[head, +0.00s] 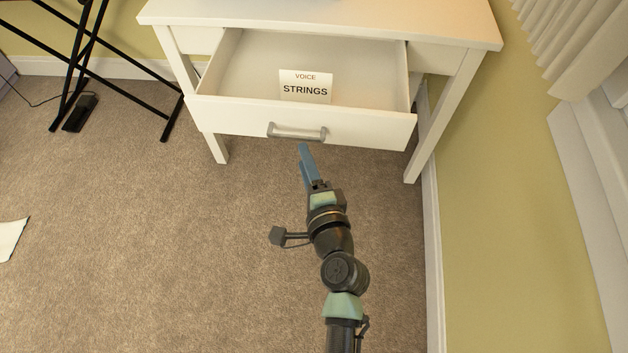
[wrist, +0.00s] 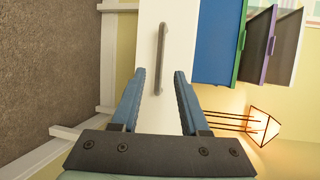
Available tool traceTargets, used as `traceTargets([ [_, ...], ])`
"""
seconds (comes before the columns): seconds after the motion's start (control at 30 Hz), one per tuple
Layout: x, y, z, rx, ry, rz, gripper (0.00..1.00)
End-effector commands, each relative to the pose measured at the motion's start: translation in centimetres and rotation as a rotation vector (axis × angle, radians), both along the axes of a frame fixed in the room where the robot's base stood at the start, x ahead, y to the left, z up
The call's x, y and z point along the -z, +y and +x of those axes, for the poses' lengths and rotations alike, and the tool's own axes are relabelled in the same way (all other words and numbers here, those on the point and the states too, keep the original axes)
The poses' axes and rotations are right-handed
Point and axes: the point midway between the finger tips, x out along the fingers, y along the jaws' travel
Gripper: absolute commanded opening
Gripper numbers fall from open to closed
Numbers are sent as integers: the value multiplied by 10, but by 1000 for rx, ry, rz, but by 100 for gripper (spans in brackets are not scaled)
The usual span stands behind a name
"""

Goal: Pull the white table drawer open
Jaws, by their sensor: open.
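The white table (head: 340,18) stands against the wall, with its drawer (head: 230,112) pulled well out. The inside of the drawer shows, with a card reading "VOICE STRINGS" (head: 306,87) standing in it. The grey bar handle (head: 297,132) is on the drawer front; it also shows in the wrist view (wrist: 158,57). My gripper (head: 304,150) is just in front of and below the handle in the head view.
A black folding stand (head: 80,60) with a black pedal (head: 80,112) is at the left. The yellow wall (head: 490,200) and a curtain (head: 575,45) are close on the right. Carpet (head: 180,250) in front of the table is mostly clear. A pale sheet (head: 10,238) lies far left.

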Motion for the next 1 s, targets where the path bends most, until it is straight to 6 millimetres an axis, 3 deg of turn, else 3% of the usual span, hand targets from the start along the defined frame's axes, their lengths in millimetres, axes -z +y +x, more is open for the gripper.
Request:
traceTargets([
  [0.2, -7, -8, -42, 0, 2, 0, 45],
  [0.4, -11, -12, -61, 0, 1, 0, 45],
  [1.0, -12, -13, -65, -1, 0, 0, 45],
])
